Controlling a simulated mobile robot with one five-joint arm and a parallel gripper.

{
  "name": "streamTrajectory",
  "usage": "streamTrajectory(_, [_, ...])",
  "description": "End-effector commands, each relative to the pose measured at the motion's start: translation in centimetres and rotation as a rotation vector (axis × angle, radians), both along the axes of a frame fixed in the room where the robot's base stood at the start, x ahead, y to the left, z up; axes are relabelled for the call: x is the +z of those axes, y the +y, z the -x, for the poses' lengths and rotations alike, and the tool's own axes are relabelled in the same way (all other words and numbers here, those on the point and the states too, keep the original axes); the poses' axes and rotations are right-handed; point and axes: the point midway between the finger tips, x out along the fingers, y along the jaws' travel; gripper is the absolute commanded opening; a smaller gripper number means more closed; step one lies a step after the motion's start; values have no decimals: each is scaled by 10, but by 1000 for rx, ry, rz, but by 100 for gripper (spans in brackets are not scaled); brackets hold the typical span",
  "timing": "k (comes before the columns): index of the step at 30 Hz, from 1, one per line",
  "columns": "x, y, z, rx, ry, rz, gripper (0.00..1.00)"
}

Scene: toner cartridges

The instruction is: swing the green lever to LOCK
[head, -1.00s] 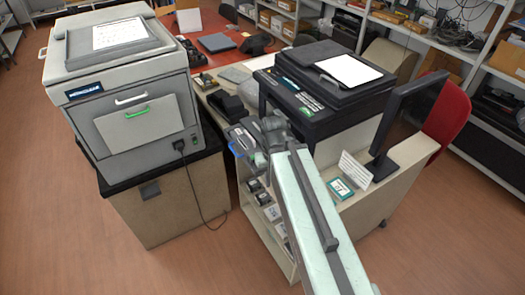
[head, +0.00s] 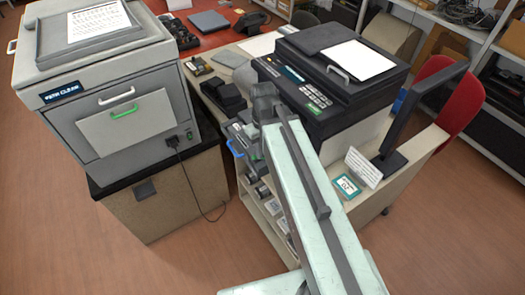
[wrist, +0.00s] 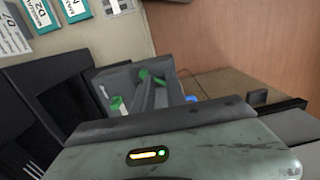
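In the wrist view a grey open-topped unit (wrist: 172,98) holds a dark grey bar. It has one green part (wrist: 146,75) at its far end and another green part (wrist: 117,104) at its near left. I cannot tell which is the lever, and no LOCK mark is readable. A blue piece (wrist: 190,98) shows beside the unit. In the head view my gripper (head: 247,138) is at the desk's left edge, close to a blue handle (head: 235,148). The fingertips are not clear, and contact cannot be told.
A black-topped printer (head: 325,85) stands behind my arm. A monitor (head: 425,110) stands at right. Shelves below the desk hold small boxes. Floor is clear in front.

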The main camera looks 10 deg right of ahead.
Motion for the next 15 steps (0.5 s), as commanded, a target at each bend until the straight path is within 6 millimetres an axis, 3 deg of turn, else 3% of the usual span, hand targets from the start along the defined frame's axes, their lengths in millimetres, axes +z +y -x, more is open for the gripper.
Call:
streamTrajectory(1, [10, -2, -14, 135, 20, -16, 17])
streamTrajectory(7, [25, -6, -37, 676, 75, -110, 17])
streamTrajectory(10, [28, -7, -41, 821, 85, -141, 17])
streamTrajectory(15, [27, -8, -40, 877, 87, -154, 17])
